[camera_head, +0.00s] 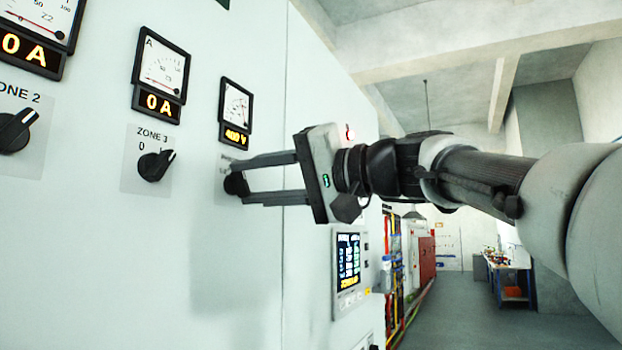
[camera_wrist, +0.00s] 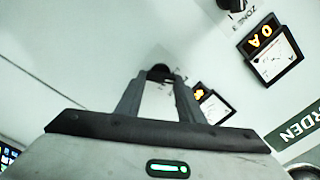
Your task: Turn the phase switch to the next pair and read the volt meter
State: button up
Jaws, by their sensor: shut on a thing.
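The volt meter (camera_head: 236,107) is on the light panel, with a needle dial and an amber display below it that reads 400 V. In the wrist view its amber digits (camera_wrist: 199,92) show partly, behind a finger. The black phase switch knob (camera_head: 235,184) is below the meter. My gripper (camera_head: 240,180) reaches in from the right, its two long fingers shut on the knob from either side. The wrist view shows the knob (camera_wrist: 160,73) between the fingertips. The switch's label is mostly hidden by the upper finger, and its pointer position cannot be told.
The ZONE 3 knob (camera_head: 156,165) is to the left, under an ammeter (camera_head: 160,75) reading 0 A. The ZONE 2 knob (camera_head: 15,131) is farther left. A lit screen (camera_head: 348,262) is below my gripper. The floor (camera_head: 462,315) is open at right, with a workbench (camera_head: 508,275) beyond.

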jog(key=m+p, duration=0.2)
jog(key=m, duration=0.4)
jog(key=shift+f, duration=0.1)
dwell(0.5)
jog(key=o, duration=1.1)
jog(key=shift+c, duration=0.2)
jog(key=b+v, duration=0.2)
jog(key=v, duration=1.5)
jog(key=shift+d, duration=0.25)
